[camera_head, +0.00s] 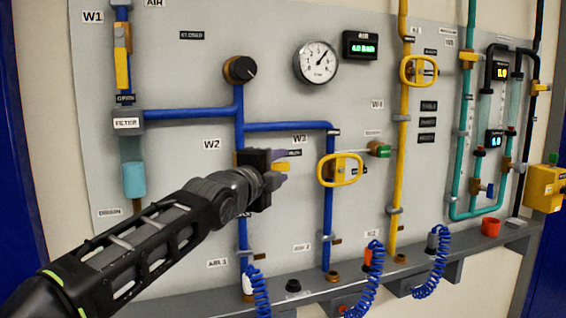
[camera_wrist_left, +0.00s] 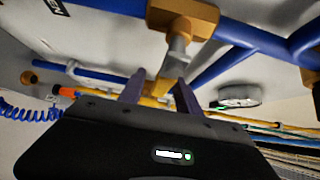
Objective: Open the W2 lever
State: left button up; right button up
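The W2 valve sits on the left vertical blue pipe, just right of the W2 label (camera_head: 212,145); my left gripper mostly covers it in the head view. Its yellow lever (camera_head: 282,166) shows between the fingertips and points right, across the pipe. In the left wrist view the brass valve body (camera_wrist_left: 183,18) and grey stem show above the yellow lever (camera_wrist_left: 158,88). My left gripper (camera_head: 277,167) is open, with its two purple fingers (camera_wrist_left: 160,93) on either side of the lever. There seem to be gaps between fingers and lever; contact cannot be told. My right gripper is out of view.
The W3 valve's yellow handle (camera_head: 340,170) is close on the right. A black knob (camera_head: 240,69) and a round gauge (camera_head: 316,62) are above. A grey ledge (camera_head: 330,291) with coiled blue hoses (camera_head: 373,280) runs along the bottom.

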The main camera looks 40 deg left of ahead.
pick_arm(q)
jog(key=shift+w+a, duration=0.2)
jog(key=shift+w, duration=1)
grip_shut()
dwell(0.6)
